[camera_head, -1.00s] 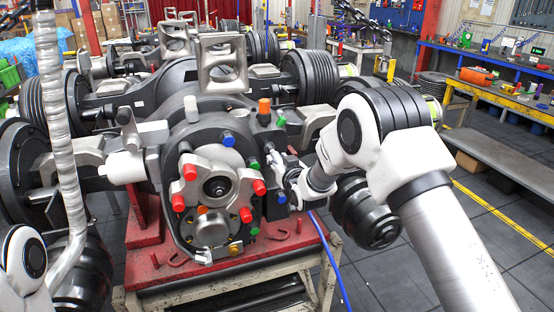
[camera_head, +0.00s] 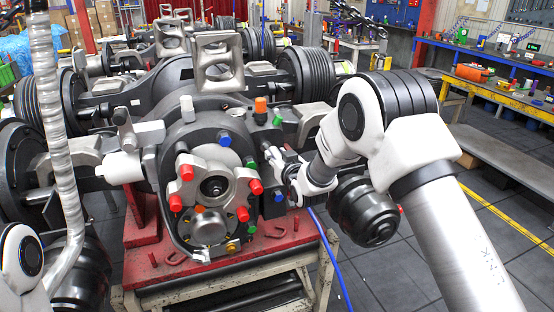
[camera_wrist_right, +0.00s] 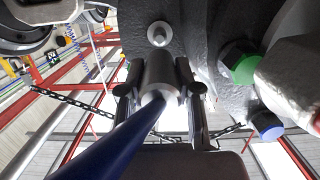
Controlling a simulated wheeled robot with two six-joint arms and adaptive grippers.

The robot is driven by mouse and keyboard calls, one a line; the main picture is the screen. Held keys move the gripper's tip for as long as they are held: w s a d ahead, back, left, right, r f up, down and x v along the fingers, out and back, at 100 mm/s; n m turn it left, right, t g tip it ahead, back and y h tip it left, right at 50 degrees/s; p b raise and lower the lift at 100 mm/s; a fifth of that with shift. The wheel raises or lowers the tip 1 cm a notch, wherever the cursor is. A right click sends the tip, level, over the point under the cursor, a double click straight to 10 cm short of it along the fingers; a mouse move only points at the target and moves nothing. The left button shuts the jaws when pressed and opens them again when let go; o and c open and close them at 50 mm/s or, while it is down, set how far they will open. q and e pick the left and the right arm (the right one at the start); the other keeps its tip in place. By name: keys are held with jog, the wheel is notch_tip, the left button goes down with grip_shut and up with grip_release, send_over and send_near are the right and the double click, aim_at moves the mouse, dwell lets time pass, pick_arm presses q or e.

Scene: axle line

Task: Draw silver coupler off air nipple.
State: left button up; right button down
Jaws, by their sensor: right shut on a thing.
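My right gripper (camera_head: 268,152) is beside the right flank of the grey axle housing (camera_head: 215,135). In the right wrist view its two fingers (camera_wrist_right: 160,98) are shut on the silver coupler (camera_wrist_right: 158,72), a grey cylinder with a dark blue hose (camera_wrist_right: 112,145) leading out of its near end. A small bright round metal fitting (camera_wrist_right: 158,34), perhaps the air nipple, shows just beyond the coupler on the housing. I cannot tell whether the coupler and fitting touch. In the head view the coupler is too small to make out. My left gripper is out of view.
Red, blue, green and orange caps stud the housing front, including a green cap (camera_wrist_right: 240,62) and a blue cap (camera_wrist_right: 267,125) near my right gripper. The housing rests on a red stand (camera_head: 160,268). The blue hose (camera_head: 328,255) hangs down right of it. Open floor lies farther right.

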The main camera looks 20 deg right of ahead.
jog(key=shift+r+p, duration=1.3)
jog(key=shift+r, duration=1.7)
